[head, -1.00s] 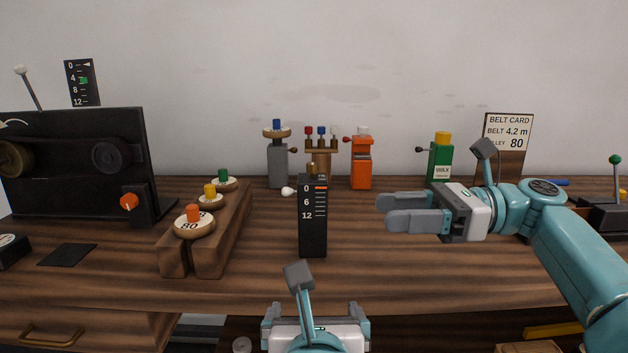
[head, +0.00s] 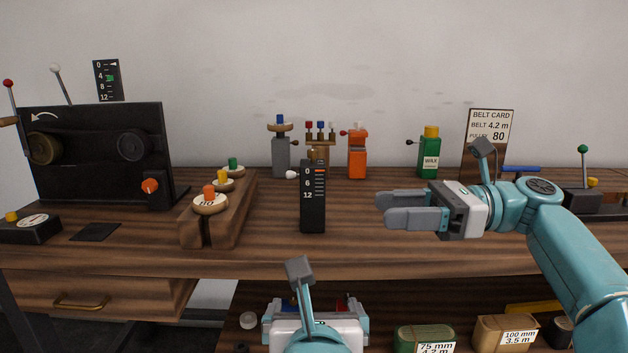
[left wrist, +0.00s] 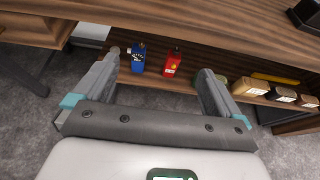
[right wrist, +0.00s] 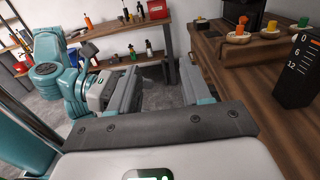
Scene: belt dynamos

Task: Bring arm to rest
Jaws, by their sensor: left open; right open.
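My left gripper (head: 316,312) is low at the front edge of the bench, open and empty. In the left wrist view its fingers (left wrist: 158,70) are spread, with a blue bottle (left wrist: 138,57) and a red bottle (left wrist: 172,62) on the lower shelf beyond them. My right gripper (head: 388,208) is open above the right half of the bench, its fingers pointing left in the head view and holding nothing. In the right wrist view its fingers (right wrist: 160,78) are apart with only floor and distant furniture between them. Part of my left arm shows there at the left.
The wooden bench (head: 370,247) carries a black machine (head: 92,150), a pulley rack (head: 217,220), a dark gauge block (head: 312,205), a green wax bottle (head: 429,153) and a belt card (head: 490,132). The lower shelf holds a green belt bundle (head: 425,338) and a tan one (head: 505,332).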

